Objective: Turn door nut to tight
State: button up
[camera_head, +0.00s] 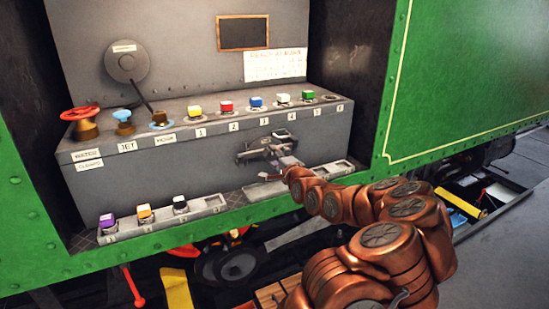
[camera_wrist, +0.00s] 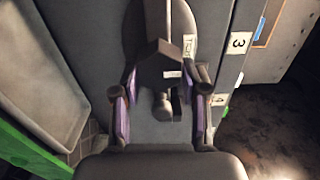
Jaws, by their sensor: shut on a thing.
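The door nut (camera_wrist: 160,62) is a dark angular piece on a round-ended dark plate (camera_wrist: 190,15) on the grey box front. In the wrist view it sits between the purple-lined fingers of my gripper (camera_wrist: 162,90), which is shut on it. A small label that seems to read "TIGHT" (camera_wrist: 190,46) is beside the nut, to its right. In the head view, my gripper (camera_head: 280,160) is at the dark fitting (camera_head: 256,150) on the box front, and largely hides the nut. The nut's exact angle is hard to tell.
A row of coloured blocks, such as the red one (camera_head: 226,106), stands on the box top, with a red valve wheel (camera_head: 80,113) at left. A lower ledge holds a purple block (camera_head: 107,220) and others. The green wall (camera_head: 460,80) bounds the opening at right.

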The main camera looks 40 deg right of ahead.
jog(key=o, duration=0.9)
jog(key=shift+c, duration=0.2)
jog(key=shift+s, duration=0.15)
jog(key=v, duration=1.1)
jog(key=shift+s+a, duration=0.15)
jog(key=shift+s, duration=0.2)
jog(key=shift+a, duration=0.1)
